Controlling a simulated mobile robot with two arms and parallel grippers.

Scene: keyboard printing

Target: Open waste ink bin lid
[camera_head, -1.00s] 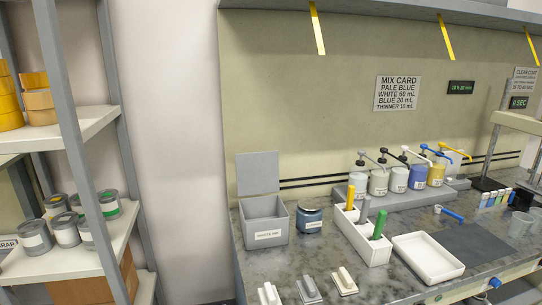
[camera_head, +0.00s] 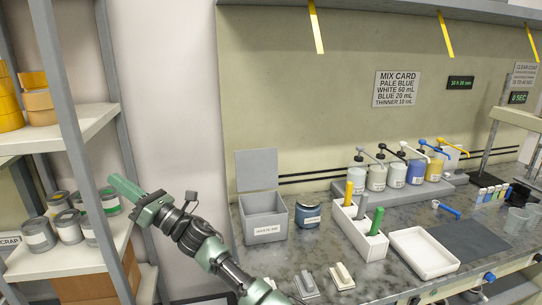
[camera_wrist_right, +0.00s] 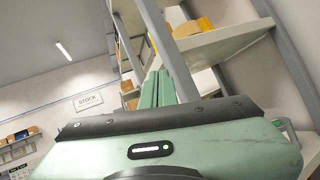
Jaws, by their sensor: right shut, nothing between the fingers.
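The waste ink bin (camera_head: 264,228) is a grey box with a label on its front, at the left end of the worktop in the head view. Its grey lid (camera_head: 256,171) stands upright behind the box, so the bin is open at the top. My right gripper (camera_head: 122,188) is left of the bin, in front of the shelf rack, and apart from the bin. Its green fingers are closed together and empty; they also show in the right wrist view (camera_wrist_right: 157,90). My left gripper is not in view.
A blue jar (camera_head: 308,213) stands just right of the bin. A white holder with coloured handles (camera_head: 361,237), a white tray (camera_head: 424,252) and pump bottles (camera_head: 395,176) are farther right. The shelf rack (camera_head: 77,140) with cans and tape rolls is close to my right gripper.

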